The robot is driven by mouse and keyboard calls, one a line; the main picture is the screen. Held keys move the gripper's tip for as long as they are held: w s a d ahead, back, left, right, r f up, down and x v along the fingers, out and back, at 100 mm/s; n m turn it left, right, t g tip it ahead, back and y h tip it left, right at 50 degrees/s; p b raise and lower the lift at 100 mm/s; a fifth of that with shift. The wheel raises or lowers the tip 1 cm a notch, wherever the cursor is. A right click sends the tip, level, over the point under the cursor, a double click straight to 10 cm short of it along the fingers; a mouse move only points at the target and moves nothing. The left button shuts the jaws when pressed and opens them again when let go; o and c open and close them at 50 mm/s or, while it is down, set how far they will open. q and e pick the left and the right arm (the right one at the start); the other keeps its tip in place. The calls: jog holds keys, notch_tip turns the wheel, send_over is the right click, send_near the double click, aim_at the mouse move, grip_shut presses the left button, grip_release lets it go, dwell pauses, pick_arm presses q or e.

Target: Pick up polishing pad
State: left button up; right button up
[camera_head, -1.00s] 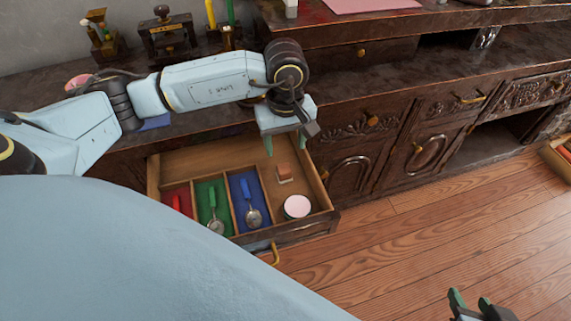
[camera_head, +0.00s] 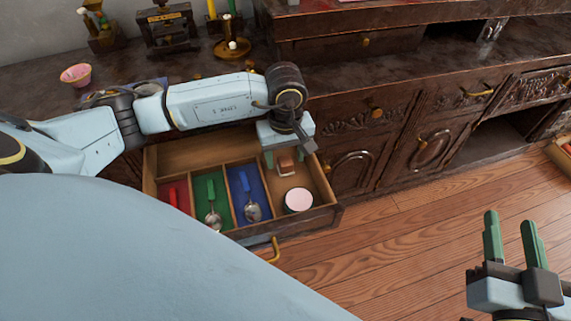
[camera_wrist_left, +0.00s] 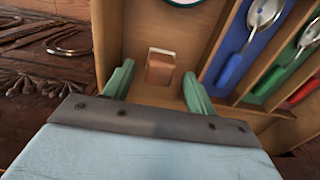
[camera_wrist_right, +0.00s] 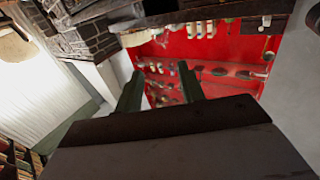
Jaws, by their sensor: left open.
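The polishing pad, seen as a small brown block with a pale edge (camera_head: 286,167), lies in the right compartment of the open drawer (camera_head: 322,213). It also shows in the left wrist view (camera_wrist_left: 160,66), just beyond the gap between my left fingertips. My left gripper (camera_head: 283,157) is open and empty, pointing down over the pad; I cannot tell its exact height above it. In the left wrist view my left gripper (camera_wrist_left: 157,82) has one green finger on each side of the pad's line. My right gripper (camera_head: 512,230) is open and empty over the floor.
A round white-topped tin (camera_head: 298,201) sits in the same compartment. Beside it are blue (camera_head: 237,188), green and red compartments holding spoon-like tools. A pink bowl (camera_head: 76,74) and a candlestick (camera_head: 230,45) stand on the cabinet top. The wooden floor (camera_head: 400,250) is clear.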

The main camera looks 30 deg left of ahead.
pick_arm(q)
jog(key=shift+f, duration=0.9)
jog(key=c, duration=1.1)
pick_arm(e)
jog(key=r, duration=0.1)
jog(key=r+t, duration=0.2)
jog(key=shift+s+a+y, duration=0.15)
jog(key=shift+a+y, duration=0.1)
jog(key=shift+y, duration=0.15)
